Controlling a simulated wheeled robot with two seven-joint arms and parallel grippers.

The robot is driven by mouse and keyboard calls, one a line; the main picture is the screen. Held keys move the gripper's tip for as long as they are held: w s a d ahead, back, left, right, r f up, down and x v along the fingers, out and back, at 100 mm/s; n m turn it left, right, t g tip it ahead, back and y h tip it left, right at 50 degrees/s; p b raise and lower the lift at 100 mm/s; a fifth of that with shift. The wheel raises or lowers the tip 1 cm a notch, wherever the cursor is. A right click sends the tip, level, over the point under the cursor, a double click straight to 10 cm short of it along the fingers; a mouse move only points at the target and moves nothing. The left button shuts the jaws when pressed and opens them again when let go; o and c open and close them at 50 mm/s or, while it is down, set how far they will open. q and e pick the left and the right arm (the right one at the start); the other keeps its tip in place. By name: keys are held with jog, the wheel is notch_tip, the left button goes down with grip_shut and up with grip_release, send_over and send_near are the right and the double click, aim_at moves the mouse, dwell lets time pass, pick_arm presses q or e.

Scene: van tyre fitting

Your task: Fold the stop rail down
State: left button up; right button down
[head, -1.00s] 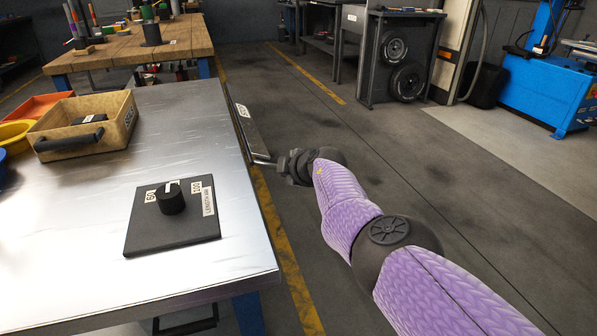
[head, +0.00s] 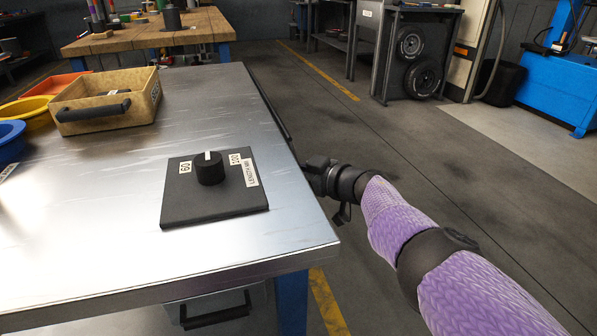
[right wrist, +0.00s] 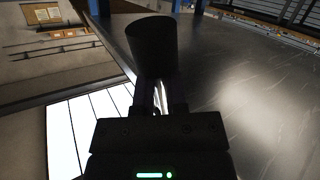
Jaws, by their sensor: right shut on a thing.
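The stop rail (head: 268,103) shows in the head view as a thin dark strip along the right edge of the metal-topped bench (head: 225,110). Its labelled face is not visible. My right gripper (head: 308,168) is beside that edge, at the rail's near end and close to the bench top's level. In the right wrist view, the jaws (right wrist: 163,98) are shut on a bright metal part, apparently the rail's handle. A dark round grip (right wrist: 152,45) stands just beyond the fingers. The exact contact is partly hidden. My left gripper is out of view.
A black plate with a dial knob (head: 209,168) lies on the bench top. A wooden tray (head: 140,95), a yellow bowl (head: 30,110) and a blue bowl (head: 10,140) stand at its left. The floor right of the bench is clear up to the tyre rack (head: 410,60).

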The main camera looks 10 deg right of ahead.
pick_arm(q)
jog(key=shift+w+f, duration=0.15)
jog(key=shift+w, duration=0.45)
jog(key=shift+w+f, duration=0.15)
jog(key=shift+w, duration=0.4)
pick_arm(e)
jog(key=shift+s+a+f+m+y, duration=0.1)
jog(key=shift+a+f+m+y, duration=0.25)
jog(key=shift+a+m, duration=0.35)
pick_arm(q)
jog(key=shift+b, duration=0.3)
pick_arm(e)
jog(key=c, duration=0.7)
grip_release()
jog(key=shift+r, duration=0.1)
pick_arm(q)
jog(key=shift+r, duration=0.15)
pick_arm(e)
jog(key=shift+r, duration=0.1)
pick_arm(q)
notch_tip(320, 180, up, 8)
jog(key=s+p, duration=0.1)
jog(key=p, duration=0.8)
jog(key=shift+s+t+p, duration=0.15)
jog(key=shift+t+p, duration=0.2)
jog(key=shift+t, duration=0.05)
pick_arm(e)
jog(key=v, duration=0.9)
jog(key=shift+s+d+f, duration=0.25)
jog(key=shift+s, duration=0.1)
